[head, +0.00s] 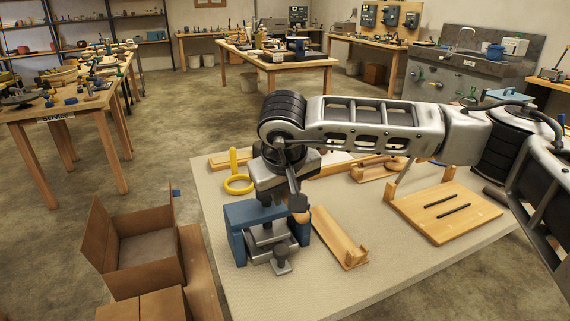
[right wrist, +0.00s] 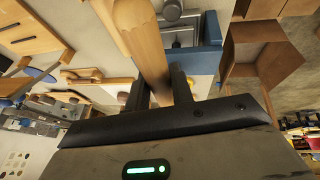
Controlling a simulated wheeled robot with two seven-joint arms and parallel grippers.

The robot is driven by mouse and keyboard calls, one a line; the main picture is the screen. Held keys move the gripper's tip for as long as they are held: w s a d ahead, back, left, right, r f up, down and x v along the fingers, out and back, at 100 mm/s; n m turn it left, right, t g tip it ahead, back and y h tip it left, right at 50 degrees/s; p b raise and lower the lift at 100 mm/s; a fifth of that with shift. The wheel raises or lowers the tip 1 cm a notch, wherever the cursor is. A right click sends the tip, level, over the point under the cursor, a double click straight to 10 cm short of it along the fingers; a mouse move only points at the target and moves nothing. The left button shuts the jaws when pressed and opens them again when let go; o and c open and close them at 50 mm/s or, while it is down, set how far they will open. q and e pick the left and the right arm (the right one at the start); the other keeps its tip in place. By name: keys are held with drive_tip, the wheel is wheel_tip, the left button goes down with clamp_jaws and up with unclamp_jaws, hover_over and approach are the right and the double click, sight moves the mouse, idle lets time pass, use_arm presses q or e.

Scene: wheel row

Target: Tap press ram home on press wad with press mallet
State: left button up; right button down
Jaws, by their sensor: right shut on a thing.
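The press has a blue frame (head: 237,217) with grey metal parts, and stands at the near left of the bench. A dark upright piece (head: 265,200), which looks like the ram, shows at its top, partly under my arm. My right gripper (head: 297,201) is just right of the press top. It is shut on the wooden mallet (right wrist: 143,42), whose pale wood runs between the fingers in the right wrist view. Only a small wooden end (head: 303,217) shows in the head view. The wad cannot be made out. My left gripper is out of view.
A wooden rest (head: 340,238) lies right of the press. A wooden board with two dark slots (head: 445,210) is farther right. An open cardboard box (head: 140,250) stands left of the bench. The bench's near right is clear.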

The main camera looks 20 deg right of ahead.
drive_tip(key=shift+r, duration=0.45)
wheel_tip(320, 180, up, 9)
drive_tip(key=p, duration=0.5)
drive_tip(key=shift+f+p, duration=0.1)
drive_tip(key=shift+p, duration=0.25)
